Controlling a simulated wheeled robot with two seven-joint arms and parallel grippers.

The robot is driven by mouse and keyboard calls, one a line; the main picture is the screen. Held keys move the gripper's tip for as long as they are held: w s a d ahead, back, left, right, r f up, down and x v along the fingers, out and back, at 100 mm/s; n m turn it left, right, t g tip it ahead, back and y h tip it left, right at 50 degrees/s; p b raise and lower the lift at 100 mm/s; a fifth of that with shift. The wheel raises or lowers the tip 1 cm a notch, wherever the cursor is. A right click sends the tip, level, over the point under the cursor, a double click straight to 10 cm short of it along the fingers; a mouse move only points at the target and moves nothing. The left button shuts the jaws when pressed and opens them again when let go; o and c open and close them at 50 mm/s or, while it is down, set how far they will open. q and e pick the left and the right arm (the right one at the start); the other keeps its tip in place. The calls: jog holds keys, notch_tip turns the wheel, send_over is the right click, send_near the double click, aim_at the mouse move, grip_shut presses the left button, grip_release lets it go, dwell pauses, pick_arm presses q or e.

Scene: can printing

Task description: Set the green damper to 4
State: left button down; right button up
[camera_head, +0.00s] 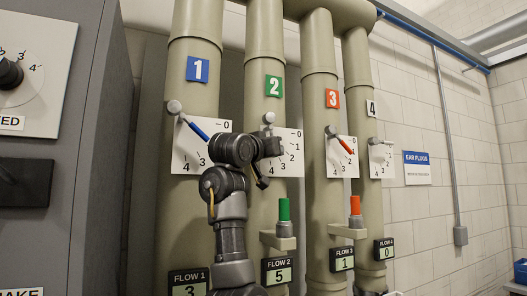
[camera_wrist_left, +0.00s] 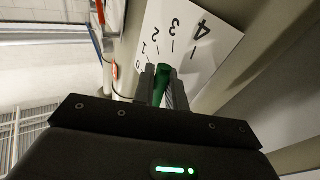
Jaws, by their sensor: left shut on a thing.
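The green damper's dial plate (camera_head: 293,172) is on the pipe with the green 2 label (camera_head: 274,86), with its grey pivot (camera_head: 269,118) at the top. My left gripper (camera_head: 264,166) is in front of the plate and hides the damper's lever in the head view. In the left wrist view, the fingers of my left gripper (camera_wrist_left: 160,76) are shut on the green handle (camera_wrist_left: 161,86), one on each side. The scale (camera_wrist_left: 190,45) with 0 to 4 is behind it. The handle's exact reading is hidden. My right gripper is out of view.
The FLOW 2 display (camera_head: 277,271) reads 5. A green-topped fitting (camera_head: 284,209) sticks out below the dial. Blue (camera_head: 193,126), red (camera_head: 345,145) and white (camera_head: 381,142) levers sit on neighbouring pipes. A grey cabinet (camera_head: 92,150) stands at the left.

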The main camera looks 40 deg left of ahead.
pick_arm(q)
jog(key=shift+s+r, duration=0.15)
jog(key=shift+r, duration=0.15)
jog(key=c, duration=1.8)
grip_release()
jog(key=shift+f, duration=0.1)
jog(key=shift+s+f+b, duration=0.2)
jog(key=shift+s+b, duration=0.05)
jog(key=shift+b, duration=0.2)
jog(key=s+f+b, duration=0.1)
jog(key=s+b, duration=0.5)
jog(key=s, duration=0.4)
jog(key=shift+d, duration=0.3)
